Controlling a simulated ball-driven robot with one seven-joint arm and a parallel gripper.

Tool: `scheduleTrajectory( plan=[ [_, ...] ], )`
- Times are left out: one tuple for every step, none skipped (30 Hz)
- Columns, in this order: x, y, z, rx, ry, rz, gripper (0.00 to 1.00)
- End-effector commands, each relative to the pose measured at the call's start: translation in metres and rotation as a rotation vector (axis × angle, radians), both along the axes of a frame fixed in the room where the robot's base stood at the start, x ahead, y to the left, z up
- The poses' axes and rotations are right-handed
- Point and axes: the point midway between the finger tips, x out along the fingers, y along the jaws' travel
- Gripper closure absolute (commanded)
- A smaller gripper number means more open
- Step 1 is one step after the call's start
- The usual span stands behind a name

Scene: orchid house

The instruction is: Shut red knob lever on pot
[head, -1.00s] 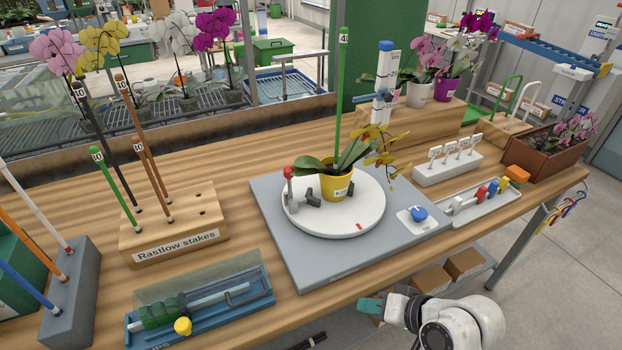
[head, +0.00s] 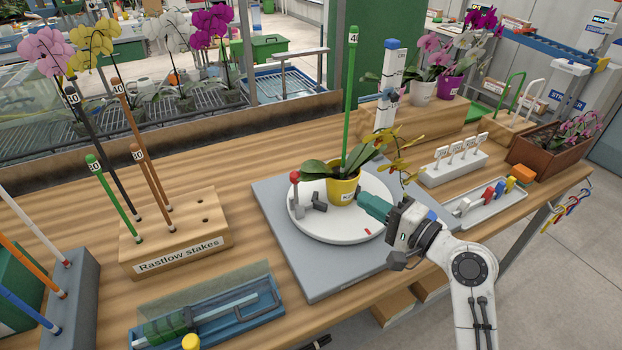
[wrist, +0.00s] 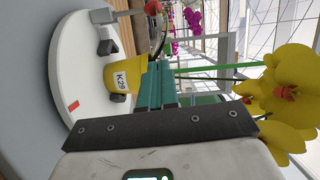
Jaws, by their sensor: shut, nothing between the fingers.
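The yellow pot (head: 343,190) stands on the round white turntable (head: 330,230), holding an orchid and a tall green stake. The lever with the red knob (head: 295,176) stands upright at the turntable's left, apart from the pot's left side. Dark grey clamp pieces (head: 319,202) sit between lever and pot. My gripper (head: 364,204), with teal fingers, is shut and empty just right of the pot. In the wrist view the teal fingers (wrist: 157,82) point towards the pot (wrist: 122,75), and the red knob (wrist: 152,7) shows at the top edge. Whether the fingers touch the pot is unclear.
Yellow orchid blooms (head: 395,165) hang close above my gripper. A blue-topped column (head: 388,90) stands behind the turntable. A tray of coloured clips (head: 482,210) lies to the right. The stake block (head: 175,240) and blue trough (head: 210,305) are on the left.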

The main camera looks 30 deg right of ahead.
Motion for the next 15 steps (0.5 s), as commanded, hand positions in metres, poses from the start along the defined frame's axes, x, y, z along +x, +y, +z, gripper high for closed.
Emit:
scheduleTrajectory(
  plan=[
    [0.0, 0.0, 0.0, 0.0, 0.0, 0.0, 1.0],
    [0.0, 0.0, 0.0, 0.0, 0.0, 0.0, 1.0],
    [0.0, 0.0, 0.0, 0.0, 0.001, 0.0, 1.0],
    [0.0, 0.0, 0.0, -0.001, 0.001, 0.0, 1.0],
    [0.0, 0.0, 0.0, -0.001, 0.001, 0.001, 1.0],
    [0.0, 0.0, 0.0, -0.001, 0.001, 0.001, 1.0],
    [0.0, 0.0, 0.0, -0.001, 0.001, 0.001, 1.0],
    [0.001, 0.001, 0.0, -0.001, 0.001, 0.001, 1.0],
    [0.002, 0.001, 0.0, -0.002, 0.002, 0.002, 1.0],
    [0.004, 0.002, 0.0, -0.001, 0.001, 0.002, 1.0],
    [0.006, 0.003, 0.0, -0.001, 0.001, 0.003, 1.0],
    [0.009, 0.004, 0.001, -0.001, 0.0, 0.003, 1.0],
    [0.013, 0.005, 0.001, -0.001, 0.0, 0.004, 1.0],
    [0.017, 0.007, 0.001, -0.001, 0.001, 0.004, 1.0],
    [0.023, 0.009, 0.001, -0.002, 0.001, 0.004, 1.0]
  ],
)
